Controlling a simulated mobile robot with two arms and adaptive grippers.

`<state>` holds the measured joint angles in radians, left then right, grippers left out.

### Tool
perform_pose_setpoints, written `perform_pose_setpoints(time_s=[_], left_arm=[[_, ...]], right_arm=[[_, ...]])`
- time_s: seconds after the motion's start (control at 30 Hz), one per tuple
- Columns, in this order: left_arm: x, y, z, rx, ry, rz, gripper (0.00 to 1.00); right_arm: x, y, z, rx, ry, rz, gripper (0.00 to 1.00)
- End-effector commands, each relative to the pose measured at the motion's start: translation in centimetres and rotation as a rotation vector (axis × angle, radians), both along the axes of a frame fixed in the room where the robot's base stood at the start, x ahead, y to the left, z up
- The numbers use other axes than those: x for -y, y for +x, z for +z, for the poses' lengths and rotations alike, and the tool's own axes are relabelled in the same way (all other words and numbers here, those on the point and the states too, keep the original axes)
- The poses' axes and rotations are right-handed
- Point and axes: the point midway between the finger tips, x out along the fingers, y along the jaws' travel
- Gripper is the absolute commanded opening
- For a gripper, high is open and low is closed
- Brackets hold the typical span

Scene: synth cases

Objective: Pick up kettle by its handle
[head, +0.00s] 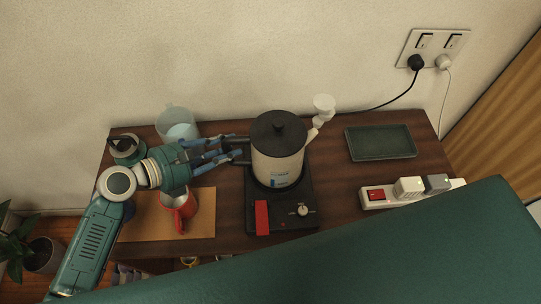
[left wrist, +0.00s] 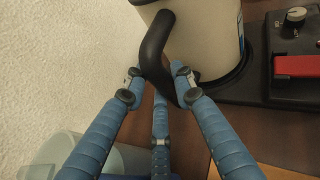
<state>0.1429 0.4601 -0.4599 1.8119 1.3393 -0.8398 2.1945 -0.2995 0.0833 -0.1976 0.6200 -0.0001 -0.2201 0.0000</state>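The cream kettle (head: 278,168) with a black lid stands upright on a black base (head: 290,222) on the wooden table. Its black handle (left wrist: 155,45) points left in the head view, towards my left gripper (head: 232,148). In the left wrist view, the blue fingers of my left gripper (left wrist: 157,87) are spread, with one fingertip on each side of the handle and a third finger below. The fingers look open around the handle's lower part; I cannot tell whether any touches it. My right gripper is not in view.
Right of the kettle are a dark green tray (head: 381,142) and a power strip (head: 376,204). The wall is close behind.

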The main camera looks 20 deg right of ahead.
Motion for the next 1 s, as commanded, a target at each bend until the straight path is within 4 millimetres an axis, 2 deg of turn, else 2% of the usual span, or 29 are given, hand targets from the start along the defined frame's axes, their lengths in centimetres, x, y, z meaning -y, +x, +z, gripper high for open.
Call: perform_pose_setpoints(time_s=[0.07, 0.1, 0.37, 0.53, 0.67, 1.0], left_arm=[[0.0, 0.0, 0.0, -0.001, 0.0, 0.0, 0.0], [0.2, 0.2, 0.6, 0.004, -0.014, 0.003, 0.0], [0.2, 0.2, 0.8, 0.004, -0.013, 0.003, 0.0], [0.1, 0.2, 2.4, 0.008, -0.013, 0.002, 0.0], [0.1, 0.2, 4.9, 0.011, -0.014, 0.001, 0.0], [0.1, 0.2, 13.3, 0.013, -0.013, 0.0, 0.0]], right_arm=[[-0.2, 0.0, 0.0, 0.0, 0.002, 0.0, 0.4], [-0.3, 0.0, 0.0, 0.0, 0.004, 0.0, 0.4], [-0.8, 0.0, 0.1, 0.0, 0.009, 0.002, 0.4], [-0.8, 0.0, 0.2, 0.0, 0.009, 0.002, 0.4], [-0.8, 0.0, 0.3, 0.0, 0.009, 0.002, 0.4], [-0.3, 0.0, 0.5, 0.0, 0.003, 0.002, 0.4]])
